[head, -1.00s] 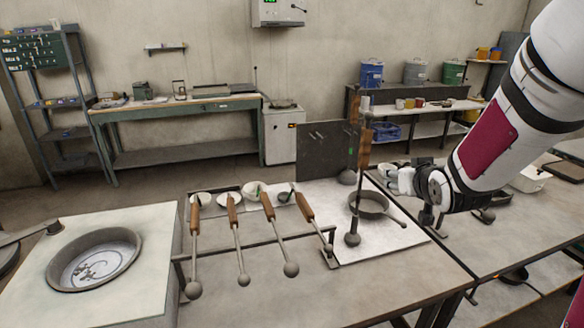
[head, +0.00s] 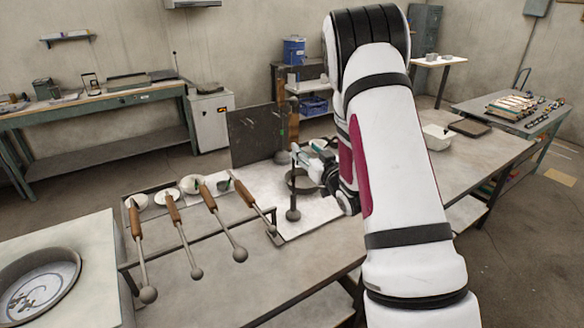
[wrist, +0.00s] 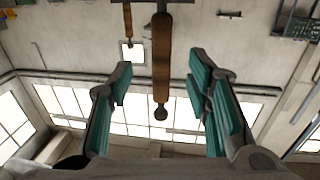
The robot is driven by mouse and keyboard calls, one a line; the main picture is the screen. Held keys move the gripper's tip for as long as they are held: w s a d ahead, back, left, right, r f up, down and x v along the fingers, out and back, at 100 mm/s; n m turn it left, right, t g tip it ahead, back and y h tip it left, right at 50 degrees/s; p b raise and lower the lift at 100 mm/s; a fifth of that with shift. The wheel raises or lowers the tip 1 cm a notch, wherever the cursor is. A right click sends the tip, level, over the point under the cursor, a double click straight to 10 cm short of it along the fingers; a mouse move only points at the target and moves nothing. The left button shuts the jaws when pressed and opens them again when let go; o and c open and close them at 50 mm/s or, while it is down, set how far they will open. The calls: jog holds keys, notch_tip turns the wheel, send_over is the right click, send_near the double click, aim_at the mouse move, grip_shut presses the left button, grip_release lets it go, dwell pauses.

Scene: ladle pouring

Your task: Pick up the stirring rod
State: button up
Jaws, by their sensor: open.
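The stirring rod (head: 293,192) stands upright in the head view, with its dark ball end low over the light sheet on the table. In the wrist view its wooden handle (wrist: 161,60) shows between the two fingers, with clear space on both sides. My gripper (wrist: 163,98) is open, with teal pads on its fingers. In the head view my gripper (head: 308,157) is beside the rod's upper part, to its right. I cannot tell how deep the handle sits between the fingers. A second wooden handle (wrist: 128,22) shows farther off in the wrist view.
Several wooden-handled ladles (head: 178,235) lean on a rack left of the rod, with small bowls (head: 193,184) behind. A dark upright board (head: 256,135) stands behind. The table front (head: 270,270) is clear.

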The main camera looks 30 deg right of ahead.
aim_at(296, 139)
jog(key=w, duration=0.9)
jog(key=shift+w+d+r+p, duration=0.1)
jog(key=shift+d+p, duration=0.25)
jog(key=shift+d, duration=0.05)
grip_shut()
jog(key=shift+r, duration=0.15)
